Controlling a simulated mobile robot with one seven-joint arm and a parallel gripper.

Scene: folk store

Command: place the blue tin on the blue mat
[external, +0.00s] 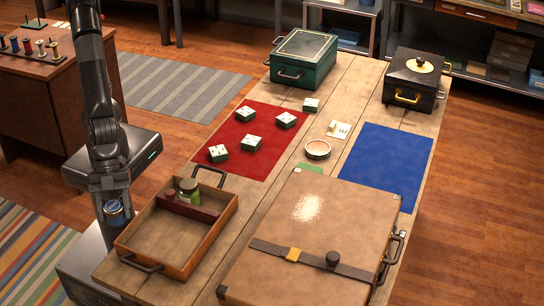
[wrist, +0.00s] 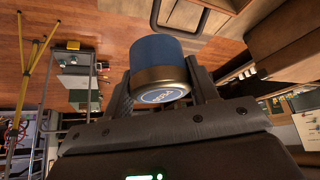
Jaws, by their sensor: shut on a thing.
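My gripper (external: 113,204) hangs low at the left of the table, beside the near-left wooden tray. It is shut on the blue tin (external: 114,213), which has a blue side and a brass-coloured rim. In the wrist view the blue tin (wrist: 162,66) sits between the two fingers of my gripper (wrist: 165,88). The blue mat (external: 388,160) lies flat on the right side of the table, far from my gripper. No object stands on its visible part; the brown case covers the view of its near edge.
The wooden tray (external: 131,229) holds small jars. The large brown case (external: 265,262) fills the table's near right. A red mat (external: 232,150) bears several green-and-white boxes. A round bowl (external: 317,149), a green box (external: 315,72) and a black box (external: 427,78) stand farther back.

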